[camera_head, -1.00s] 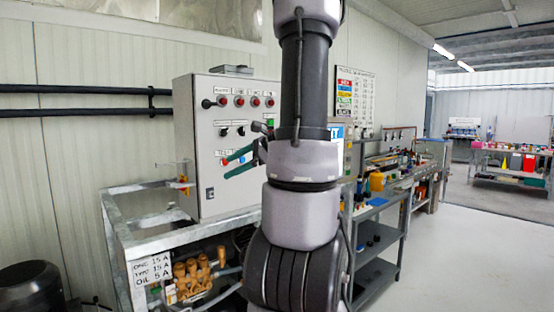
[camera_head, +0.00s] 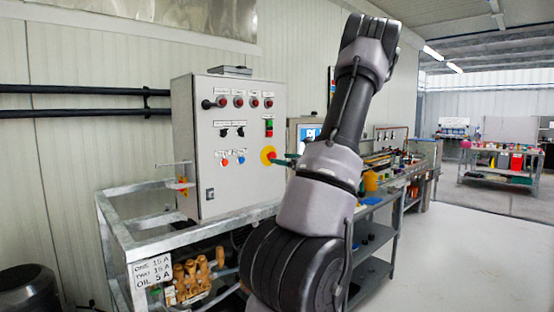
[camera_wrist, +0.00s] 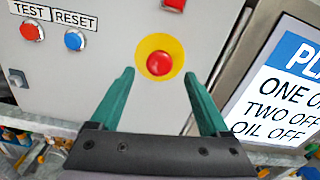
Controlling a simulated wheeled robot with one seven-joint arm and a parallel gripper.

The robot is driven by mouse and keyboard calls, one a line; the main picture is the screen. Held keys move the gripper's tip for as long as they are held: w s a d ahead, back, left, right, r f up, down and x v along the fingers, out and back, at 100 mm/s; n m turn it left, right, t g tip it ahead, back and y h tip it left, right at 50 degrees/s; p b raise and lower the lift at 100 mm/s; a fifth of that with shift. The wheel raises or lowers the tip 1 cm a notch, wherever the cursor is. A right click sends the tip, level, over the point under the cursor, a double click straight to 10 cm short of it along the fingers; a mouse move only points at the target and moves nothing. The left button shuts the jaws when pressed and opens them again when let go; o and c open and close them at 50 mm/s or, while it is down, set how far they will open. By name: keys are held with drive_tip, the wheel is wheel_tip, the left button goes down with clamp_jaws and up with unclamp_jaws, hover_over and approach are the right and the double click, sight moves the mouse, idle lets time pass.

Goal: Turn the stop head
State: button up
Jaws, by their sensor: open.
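The stop head is a red round button on a yellow disc (camera_wrist: 159,62), on the front of the grey control box. In the head view the stop head (camera_head: 268,155) is at the lower right of the box face, partly beside my green fingers. My gripper (camera_wrist: 160,85) has two green fingers spread apart. In the wrist view the stop head lies between and just beyond the fingertips. The fingers do not visibly touch it, and the exact gap in depth cannot be told.
A red TEST button (camera_wrist: 31,30) and a blue RESET button (camera_wrist: 74,40) are left of the stop head. A screen with text (camera_wrist: 275,85) stands close on the right. A metal frame (camera_head: 125,235) with brass pump parts (camera_head: 190,275) is below the box.

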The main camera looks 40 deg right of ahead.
drive_tip(key=w, duration=0.3)
drive_tip(key=shift+w+a, duration=0.2)
drive_tip(key=shift+w, duration=0.1)
clamp_jaws()
drive_tip(key=shift+m, duration=2.7)
